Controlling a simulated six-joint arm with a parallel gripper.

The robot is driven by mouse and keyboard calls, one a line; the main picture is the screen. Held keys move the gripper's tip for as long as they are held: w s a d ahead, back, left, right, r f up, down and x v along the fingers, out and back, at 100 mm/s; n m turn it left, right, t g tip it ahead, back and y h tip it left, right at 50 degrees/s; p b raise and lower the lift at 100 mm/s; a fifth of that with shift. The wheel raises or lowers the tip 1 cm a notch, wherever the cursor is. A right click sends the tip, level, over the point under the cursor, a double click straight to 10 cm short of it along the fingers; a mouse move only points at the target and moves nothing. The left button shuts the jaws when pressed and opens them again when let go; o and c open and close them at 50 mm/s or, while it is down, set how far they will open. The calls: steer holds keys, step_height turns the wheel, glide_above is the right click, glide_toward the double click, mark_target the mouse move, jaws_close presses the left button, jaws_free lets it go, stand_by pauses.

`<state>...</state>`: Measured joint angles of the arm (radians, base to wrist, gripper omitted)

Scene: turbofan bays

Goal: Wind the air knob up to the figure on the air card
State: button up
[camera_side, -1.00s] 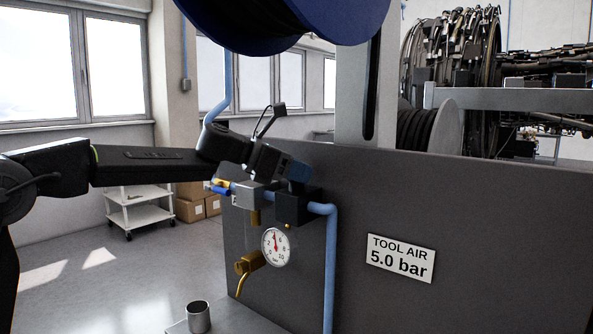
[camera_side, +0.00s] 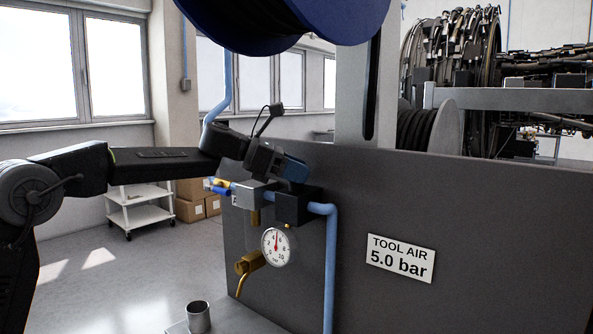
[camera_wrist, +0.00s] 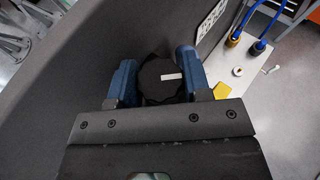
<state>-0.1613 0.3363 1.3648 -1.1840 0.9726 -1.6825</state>
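The air knob (camera_wrist: 160,80) is black and lobed with a white mark, seen from above in the wrist view. My gripper (camera_wrist: 158,82) has its blue fingers on both sides of the knob, apparently shut on it. In the side view my gripper (camera_side: 293,175) reaches down onto the black regulator body (camera_side: 293,207) and hides the knob. The round white gauge (camera_side: 276,247) below has its red needle pointing nearly straight up, between 4 and 6, about 5. The air card (camera_side: 401,258) on the grey panel reads "TOOL AIR 5.0 bar".
A blue pipe (camera_side: 331,260) runs down right of the gauge. A brass valve (camera_side: 249,262) sits at its lower left. A metal cup (camera_side: 198,317) stands on a ledge below. A large blue reel (camera_side: 290,20) hangs above. The grey panel (camera_side: 480,220) rises behind the regulator.

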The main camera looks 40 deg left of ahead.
steer(key=o, duration=0.4)
steer(key=shift+o, duration=0.2)
steer(key=n+t+y, duration=0.2)
steer(key=shift+d+n+y, duration=0.1)
steer(key=shift+n+y, duration=0.2)
steer(key=v, duration=1.4)
steer(key=s+d+f+m+g+y, duration=0.2)
steer(key=s+d+f+m, duration=0.1)
steer(key=s+f+m, duration=0.5)
steer(key=s+d+f+m+g+y, duration=0.2)
steer(key=s+f+m, duration=0.6)
steer(key=m, duration=0.4)
steer(key=shift+s+d+m+g+y, duration=0.3)
steer(key=shift+s+d+g, duration=0.35)
steer(key=shift+d+g, duration=0.2)
